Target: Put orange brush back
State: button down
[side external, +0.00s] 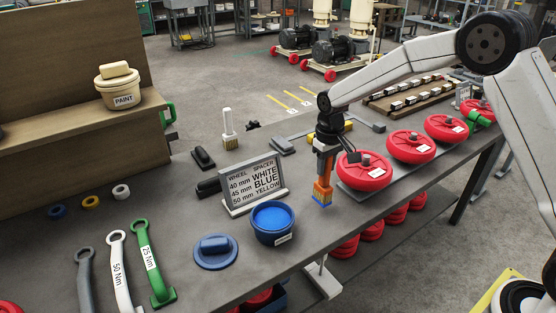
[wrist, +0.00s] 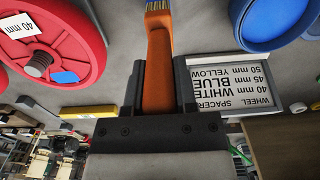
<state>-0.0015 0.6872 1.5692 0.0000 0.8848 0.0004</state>
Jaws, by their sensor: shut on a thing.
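My gripper (side external: 325,150) is shut on the handle of the orange brush (side external: 323,186), which hangs bristles down with blue at its tip. In the wrist view my gripper (wrist: 159,95) has a finger on each side of the orange brush (wrist: 158,50). The brush is over the bench, right of the open blue paint tub (side external: 272,228) and in front of the nearest red wheel (side external: 363,172). I cannot tell whether its tip touches the bench. A white-handled brush (side external: 228,125) stands upright further back.
The wheel spacer sign (side external: 254,184) stands behind the blue tub. A blue lid (side external: 215,253) lies to its left. A paint tub (side external: 120,95) is on the wooden shelf (side external: 60,122). Wrenches (side external: 150,265) lie at the front left. Several red wheels line the right side.

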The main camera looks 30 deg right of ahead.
aim_at(325, 175)
jog(key=shift+f, duration=0.6)
dwell(0.4)
jog(key=shift+f, duration=0.75)
dwell(0.3)
jog(key=shift+f, duration=0.55)
dwell(0.6)
grip_release()
dwell(0.3)
jog(key=shift+r, duration=0.2)
dwell(0.3)
